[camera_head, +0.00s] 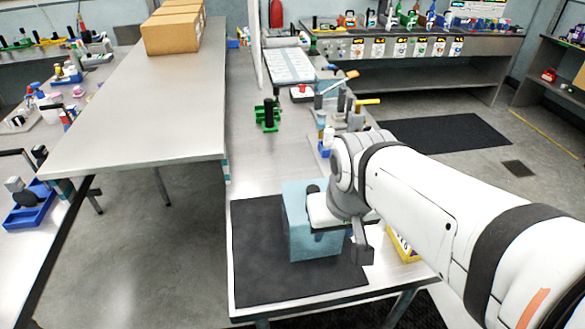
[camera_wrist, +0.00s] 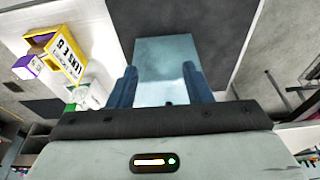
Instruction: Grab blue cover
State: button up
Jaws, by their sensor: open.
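The blue cover (camera_head: 299,236) is a light blue box-like block standing on a black mat (camera_head: 256,275) at the near end of the workbench. My gripper (camera_head: 340,215) is at the block's upper right side in the head view and hides part of it. In the wrist view, the blue cover (camera_wrist: 165,58) lies ahead between the two blue-grey fingers of my gripper (camera_wrist: 160,85). The fingers are spread apart on either side of its near part. I cannot tell whether they touch it.
A yellow box (camera_head: 402,246) stands at the mat's right, also seen in the wrist view (camera_wrist: 58,55) beside a purple-and-white box (camera_wrist: 27,66). Bottles and tools (camera_head: 325,140) stand farther along the bench. A long table (camera_head: 160,110) is at left, with cardboard boxes (camera_head: 172,32) on it.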

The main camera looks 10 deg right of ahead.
aim_at(313, 188)
jog(key=shift+o, duration=0.5)
jog(key=w+r+m+g, duration=0.1)
jog(key=w+m, duration=0.3)
jog(key=w+r+m+g, duration=0.1)
jog(key=w+r+m, duration=0.1)
jog(key=w+m, duration=0.2)
jog(key=w+r+m, duration=0.1)
jog(key=w+m, duration=0.3)
jog(key=shift+w+a+r+g+b, duration=0.1)
jog(key=shift+w+r+g+b, duration=0.2)
jog(key=shift+g, duration=0.1)
jog(key=shift+w+m, duration=0.35)
jog(key=shift+m, duration=0.15)
jog(key=shift+w+f, duration=0.1)
jog(key=shift+w, duration=0.1)
notch_tip(313, 188, down, 7)
jog(key=shift+w+a+f+p, duration=0.1)
jog(key=shift+w+f+p, duration=0.05)
jog(key=shift+p, duration=0.4)
jog(key=shift+c, duration=0.4)
grip_shut()
